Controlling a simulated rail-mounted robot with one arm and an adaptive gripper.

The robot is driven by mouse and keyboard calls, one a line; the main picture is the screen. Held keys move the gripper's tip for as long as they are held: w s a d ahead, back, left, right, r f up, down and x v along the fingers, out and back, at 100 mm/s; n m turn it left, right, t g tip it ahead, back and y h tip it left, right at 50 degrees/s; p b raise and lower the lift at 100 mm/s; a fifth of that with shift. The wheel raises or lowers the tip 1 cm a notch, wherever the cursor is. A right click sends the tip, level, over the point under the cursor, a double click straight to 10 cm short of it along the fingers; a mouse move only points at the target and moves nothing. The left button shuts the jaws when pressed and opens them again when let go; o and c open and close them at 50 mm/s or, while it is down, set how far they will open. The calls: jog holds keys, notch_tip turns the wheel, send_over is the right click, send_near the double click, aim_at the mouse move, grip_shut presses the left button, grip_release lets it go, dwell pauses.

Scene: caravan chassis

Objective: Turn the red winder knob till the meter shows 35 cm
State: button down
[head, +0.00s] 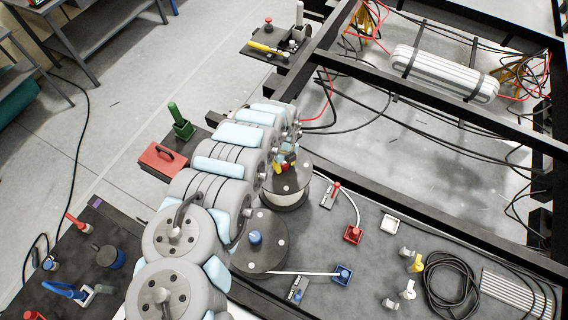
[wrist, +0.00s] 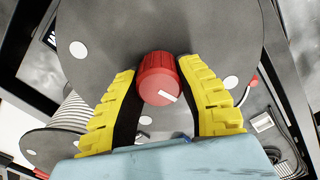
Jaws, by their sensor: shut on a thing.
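The red winder knob (wrist: 158,78) sits on top of a grey drum (wrist: 215,30) with white dots. Its white mark points to the lower right in the wrist view. My gripper (wrist: 157,84) is shut on the knob, with one yellow finger on each side. In the head view, my gripper (head: 284,163) is over the far drum (head: 298,187), and the knob is mostly hidden by it. A dark edge with pale marks shows at the upper left of the wrist view, cut off; I cannot read a meter value in either view.
A second drum with a blue knob (head: 255,238) stands close by. White cords run to a red block (head: 353,234) and a blue block (head: 343,274). A black cable coil (head: 450,278) lies at the right. Black chassis beams (head: 400,80) cross behind.

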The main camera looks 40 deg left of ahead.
jog(key=m, duration=0.4)
jog(key=shift+m, duration=0.3)
jog(key=shift+s+m+b, duration=0.1)
jog(key=shift+m+b, duration=0.3)
jog(key=shift+m, duration=1.2)
jog(key=c, duration=0.6)
grip_release()
notch_tip(320, 180, up, 11)
jog(key=shift+a+f, duration=0.1)
jog(key=shift+a, duration=0.05)
jog(key=shift+r, duration=0.6)
